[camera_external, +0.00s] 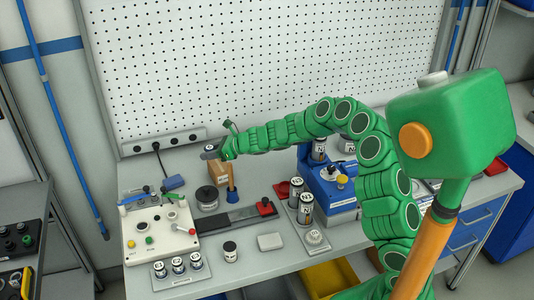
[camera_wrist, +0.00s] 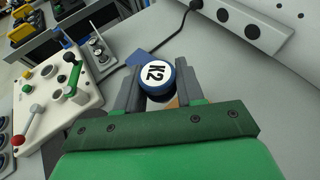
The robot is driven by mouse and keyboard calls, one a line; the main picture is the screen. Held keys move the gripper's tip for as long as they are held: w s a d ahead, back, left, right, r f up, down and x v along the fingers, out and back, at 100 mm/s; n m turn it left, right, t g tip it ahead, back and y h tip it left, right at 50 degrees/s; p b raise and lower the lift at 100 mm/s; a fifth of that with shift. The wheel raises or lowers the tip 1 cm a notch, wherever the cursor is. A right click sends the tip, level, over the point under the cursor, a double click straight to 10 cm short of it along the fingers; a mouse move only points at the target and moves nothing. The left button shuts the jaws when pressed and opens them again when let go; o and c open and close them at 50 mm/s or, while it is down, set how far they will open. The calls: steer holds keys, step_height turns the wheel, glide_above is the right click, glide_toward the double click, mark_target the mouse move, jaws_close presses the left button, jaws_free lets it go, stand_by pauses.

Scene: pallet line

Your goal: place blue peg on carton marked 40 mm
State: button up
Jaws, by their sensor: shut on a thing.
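My gripper (camera_wrist: 158,88) is shut on a round blue peg (camera_wrist: 144,76) with a white top label reading K2. In the external view my gripper (camera_external: 213,150) is over the back left of the bench, above a small brown carton (camera_external: 218,170). The peg is hard to make out there. In the wrist view, a bit of brown surface (camera_wrist: 172,104) shows below the peg, between the fingers. I cannot tell whether the peg touches the carton. The carton's marking is too small to read.
A control box (camera_external: 150,240) is at left, also in the wrist view (camera_wrist: 50,100). A blue machine (camera_external: 330,190) stands right. A perforated panel (camera_external: 250,60) rises behind.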

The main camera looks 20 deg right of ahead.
mark_target(210, 166)
steer(key=shift+w+a+f, duration=0.1)
steer(key=shift+w+f, duration=0.2)
steer(key=shift+f, duration=0.1)
steer(key=shift+s+f, duration=0.1)
steer(key=shift+f, duration=1.3)
steer(key=shift+f, duration=0.1)
steer(key=o, duration=1)
steer(key=shift+o, duration=0.2)
